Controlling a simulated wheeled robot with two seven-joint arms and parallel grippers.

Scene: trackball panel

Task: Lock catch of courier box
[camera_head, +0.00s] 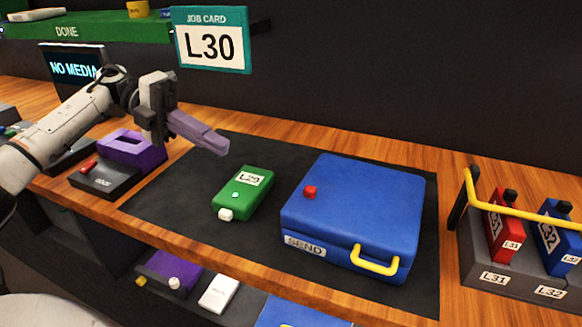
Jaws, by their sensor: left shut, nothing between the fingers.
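The courier box (345,215) is a closed blue case on the dark mat, with a "SEND" label (305,245) and a yellow handle (375,262) on its front side. A small red piece (310,192) sits on its top near the left edge; it may be the catch, but I cannot tell its state. My left gripper (222,147) is shut and empty, with purple fingers pointing right and down. It is above the mat, up and left of the box and apart from it. My right gripper is not in view.
A green device (243,193) labelled L29 lies left of the box. A purple and black device (130,150) stands further left. A rack (500,270) with a yellow bar, a red and a blue module is at right. A job card (211,42) reads L30.

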